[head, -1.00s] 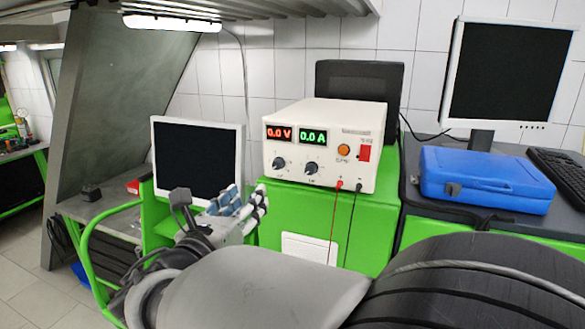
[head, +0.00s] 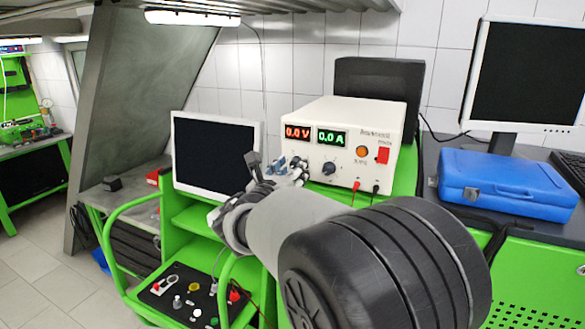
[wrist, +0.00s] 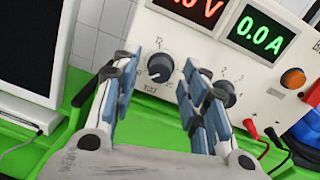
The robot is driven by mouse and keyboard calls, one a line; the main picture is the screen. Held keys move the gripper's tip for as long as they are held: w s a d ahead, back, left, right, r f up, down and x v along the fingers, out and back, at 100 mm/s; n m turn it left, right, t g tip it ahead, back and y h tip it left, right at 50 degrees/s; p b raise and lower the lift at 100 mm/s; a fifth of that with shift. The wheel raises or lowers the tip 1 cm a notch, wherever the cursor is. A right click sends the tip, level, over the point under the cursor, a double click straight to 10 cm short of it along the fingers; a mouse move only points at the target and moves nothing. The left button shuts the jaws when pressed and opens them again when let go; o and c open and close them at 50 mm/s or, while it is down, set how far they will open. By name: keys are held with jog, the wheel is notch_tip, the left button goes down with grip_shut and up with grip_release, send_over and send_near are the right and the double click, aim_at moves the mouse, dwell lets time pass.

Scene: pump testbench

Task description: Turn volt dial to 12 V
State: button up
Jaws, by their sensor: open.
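The white power supply (head: 350,122) stands on a green cabinet, its red display reading 0.0 V and its green one 0.0 A. In the wrist view the volt dial (wrist: 161,66) is a dark knob with a pale mark on its lower left and small printed marks around it. My gripper (wrist: 160,85) is open, with its blue-padded fingers to the left and right of the dial in that picture. I see no contact. In the head view my gripper (head: 290,170) is in front of the panel's lower left and hides the volt dial. The amp dial (head: 329,168) shows to its right.
An orange button (head: 362,152), a red switch (head: 383,155) and red and black leads are to the right of the dials. A monitor (head: 213,155) stands left of the supply. A blue case (head: 505,185) lies on the right bench.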

jog(key=shift+c, duration=0.5)
grip_shut()
jog(key=shift+b, duration=0.5)
jog(key=m+b, duration=0.3)
jog(key=b, duration=0.1)
jog(key=m+b, duration=0.3)
jog(key=b, duration=0.2)
jog(key=m+b, duration=0.3)
jog(key=b, duration=0.2)
jog(key=shift+a+f, duration=0.1)
jog(key=shift+f, duration=0.2)
jog(key=m+h+b, duration=0.1)
jog(key=m+b, duration=0.7)
jog(key=m, duration=0.1)
jog(key=m+b, duration=0.1)
jog(key=m, duration=0.1)
jog(key=m+b, duration=0.1)
jog(key=m, duration=0.1)
jog(key=shift+a+r+h+b, duration=0.1)
jog(key=shift+r+h+b, duration=0.2)
jog(key=shift+h, duration=0.1)
jog(key=shift+m, duration=0.3)
